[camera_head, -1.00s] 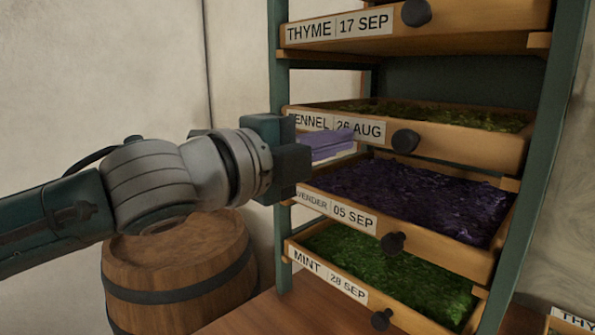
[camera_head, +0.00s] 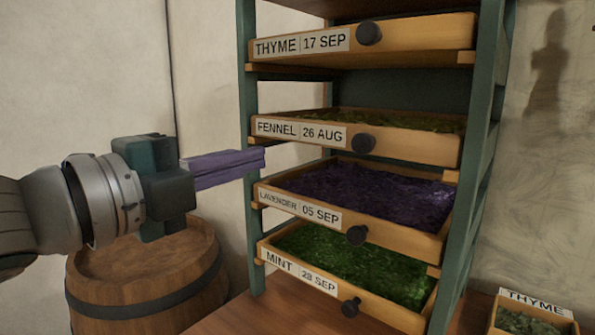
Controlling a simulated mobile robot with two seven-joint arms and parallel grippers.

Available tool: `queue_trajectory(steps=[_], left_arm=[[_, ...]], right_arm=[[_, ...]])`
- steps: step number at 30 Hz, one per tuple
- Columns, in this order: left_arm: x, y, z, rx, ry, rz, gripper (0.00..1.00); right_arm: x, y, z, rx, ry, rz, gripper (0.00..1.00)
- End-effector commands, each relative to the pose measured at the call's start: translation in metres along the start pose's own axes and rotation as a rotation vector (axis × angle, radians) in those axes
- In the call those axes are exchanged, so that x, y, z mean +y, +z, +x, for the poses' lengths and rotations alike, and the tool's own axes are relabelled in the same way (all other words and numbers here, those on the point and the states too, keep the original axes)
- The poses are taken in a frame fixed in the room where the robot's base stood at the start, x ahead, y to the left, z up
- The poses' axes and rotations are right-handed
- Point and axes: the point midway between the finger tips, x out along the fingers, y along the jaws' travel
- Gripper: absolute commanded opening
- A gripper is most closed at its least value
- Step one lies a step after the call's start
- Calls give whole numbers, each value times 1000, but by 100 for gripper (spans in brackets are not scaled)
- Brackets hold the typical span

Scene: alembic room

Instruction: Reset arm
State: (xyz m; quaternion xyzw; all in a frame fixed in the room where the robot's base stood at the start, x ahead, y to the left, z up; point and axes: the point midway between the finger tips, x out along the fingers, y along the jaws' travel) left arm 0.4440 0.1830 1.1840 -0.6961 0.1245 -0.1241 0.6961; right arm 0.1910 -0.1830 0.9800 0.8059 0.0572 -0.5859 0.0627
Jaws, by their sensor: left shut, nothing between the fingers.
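My left gripper (camera_head: 225,168) comes in from the left. Its purple fingers are shut together with nothing between them. The rack holds labelled wooden trays: thyme (camera_head: 425,38) at the top, fennel (camera_head: 415,142), lavender (camera_head: 400,233) and mint (camera_head: 385,313) below, each with a dark round knob. My right gripper is not in view.
A wooden barrel (camera_head: 150,275) stands below my left arm. A small box labelled thyme (camera_head: 535,309) sits at the lower right on the wooden surface (camera_head: 235,315). Pale wall fills the upper left, with free room there.

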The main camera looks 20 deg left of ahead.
Motion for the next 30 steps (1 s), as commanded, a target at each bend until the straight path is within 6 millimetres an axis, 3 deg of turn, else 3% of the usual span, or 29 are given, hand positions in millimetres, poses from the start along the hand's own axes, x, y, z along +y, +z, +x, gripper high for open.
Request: queue_trajectory(steps=[7, 17, 20, 23, 26, 30], left_arm=[[1, -1, -31, 1, 1, 0, 0], [1, 1, -40, -26, 16, -46, 0], [14, 7, -48, -136, 85, -213, 0], [45, 12, -70, -332, 219, -503, 0], [84, 1, -109, -557, 385, -813, 0], [121, -33, -168, -834, 600, -1144, 0]], right_arm=[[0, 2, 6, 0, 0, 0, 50], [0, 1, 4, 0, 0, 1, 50], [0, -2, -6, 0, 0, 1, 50], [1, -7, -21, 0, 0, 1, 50], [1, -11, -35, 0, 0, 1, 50], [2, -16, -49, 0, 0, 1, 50]])
